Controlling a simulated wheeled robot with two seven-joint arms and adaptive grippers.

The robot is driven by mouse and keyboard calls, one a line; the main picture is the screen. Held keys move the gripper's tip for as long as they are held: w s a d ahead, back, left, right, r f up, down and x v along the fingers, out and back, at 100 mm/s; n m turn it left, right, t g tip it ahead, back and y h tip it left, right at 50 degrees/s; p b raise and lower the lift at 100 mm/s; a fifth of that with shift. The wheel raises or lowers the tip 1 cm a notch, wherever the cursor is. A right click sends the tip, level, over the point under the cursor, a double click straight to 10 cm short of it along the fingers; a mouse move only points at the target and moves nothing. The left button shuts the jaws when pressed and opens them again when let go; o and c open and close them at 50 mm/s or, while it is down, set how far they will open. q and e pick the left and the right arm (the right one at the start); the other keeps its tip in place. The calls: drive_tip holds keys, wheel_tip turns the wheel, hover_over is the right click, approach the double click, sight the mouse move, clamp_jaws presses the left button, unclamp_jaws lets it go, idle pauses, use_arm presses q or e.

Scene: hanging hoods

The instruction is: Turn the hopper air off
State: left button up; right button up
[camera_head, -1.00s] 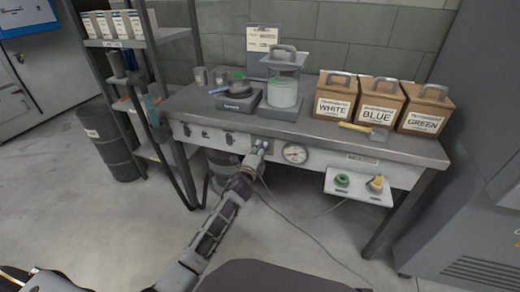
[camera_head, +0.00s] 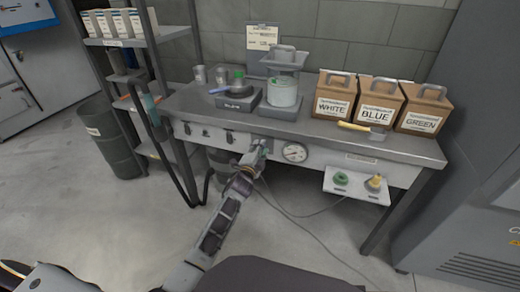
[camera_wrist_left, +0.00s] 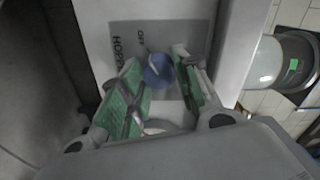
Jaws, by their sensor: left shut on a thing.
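A blue round knob or valve (camera_wrist_left: 158,70) sits on a grey label plate (camera_wrist_left: 121,34) in the left wrist view. The plate's lettering begins "HOPP", and "OFF" seems to be printed near the knob. My left gripper (camera_wrist_left: 157,82) has its green-padded fingers on either side of the knob and is shut on it. In the head view my left gripper (camera_head: 254,156) is at the bench's front panel, left of a round gauge (camera_head: 295,152), and hides the knob. My right gripper is not in view.
The steel bench (camera_head: 325,135) holds WHITE (camera_head: 333,107), BLUE (camera_head: 376,115) and GREEN (camera_head: 420,122) boxes, plus a hopper (camera_head: 284,82). Thin hoses run below. A shelf rack (camera_head: 150,40) stands left.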

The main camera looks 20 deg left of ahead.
use_arm(q)
drive_tip(key=o, duration=1)
drive_tip(key=shift+s, duration=0.2)
drive_tip(key=shift+s+a, duration=0.15)
drive_tip(key=shift+s, duration=2.75)
drive_tip(key=shift+s+a, duration=0.1)
drive_tip(key=shift+s, duration=2.8)
